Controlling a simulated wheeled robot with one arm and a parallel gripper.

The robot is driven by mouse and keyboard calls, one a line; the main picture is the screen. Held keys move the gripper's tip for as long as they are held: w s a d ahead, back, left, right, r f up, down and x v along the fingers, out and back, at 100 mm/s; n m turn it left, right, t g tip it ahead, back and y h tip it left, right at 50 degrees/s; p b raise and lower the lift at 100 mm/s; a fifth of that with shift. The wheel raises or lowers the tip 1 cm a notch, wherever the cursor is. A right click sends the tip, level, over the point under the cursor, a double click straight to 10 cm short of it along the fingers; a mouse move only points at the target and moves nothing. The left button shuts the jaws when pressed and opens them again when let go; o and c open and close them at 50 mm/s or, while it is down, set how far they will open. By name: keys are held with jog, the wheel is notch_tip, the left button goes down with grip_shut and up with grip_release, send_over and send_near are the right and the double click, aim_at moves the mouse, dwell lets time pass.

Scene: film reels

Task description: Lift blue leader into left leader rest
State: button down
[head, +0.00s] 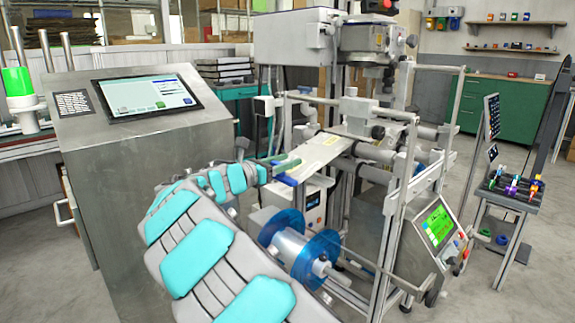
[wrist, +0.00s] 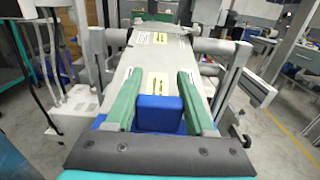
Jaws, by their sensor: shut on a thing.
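The blue leader (wrist: 160,114) is a blue block between the two green fingers of my gripper (wrist: 160,98) in the wrist view. The fingers are shut on its sides. More blue shows low beside the fingers. In the head view the blue leader (head: 286,180) shows at the tip of my gripper (head: 285,165), at the near end of a pale sloping plate (head: 325,152) on the machine. I cannot tell whether the leader touches the plate. The plate has labels and yellow marks; which part is the left leader rest is unclear.
A reel with translucent blue flanges (head: 290,246) sits on the machine below my gripper. Metal rails (head: 408,165) and a green-screened panel (head: 438,225) stand to the right. A grey console with a screen (head: 148,93) stands left. A small rack (head: 510,190) holds colourful items at right.

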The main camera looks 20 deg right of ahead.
aim_at(277, 163)
jog(key=shift+s+a+r, duration=0.2)
jog(key=shift+a+r, duration=0.3)
jog(key=shift+r, duration=0.45)
jog(key=shift+s+a+r, duration=0.15)
jog(key=shift+a+r, duration=0.3)
jog(key=shift+r, duration=0.45)
jog(key=shift+s+a+r, duration=0.2)
jog(key=shift+a+r, duration=0.3)
jog(key=shift+r, duration=0.45)
jog(key=shift+r, duration=0.15)
jog(key=s+a+r, duration=0.1)
jog(key=a+r, duration=0.2)
jog(key=r, duration=0.4)
jog(key=shift+s+a, duration=0.2)
jog(key=shift+a, duration=0.2)
dwell(0.4)
jog(key=shift+d, duration=0.15)
jog(key=w+d+f, duration=0.2)
jog(key=d, duration=0.3)
jog(key=w+d+f, duration=0.1)
jog(key=w+d, duration=0.1)
jog(key=d, duration=0.3)
jog(key=shift+d+f, duration=0.2)
jog(key=shift+f, duration=0.15)
dwell(1.6)
dwell(0.4)
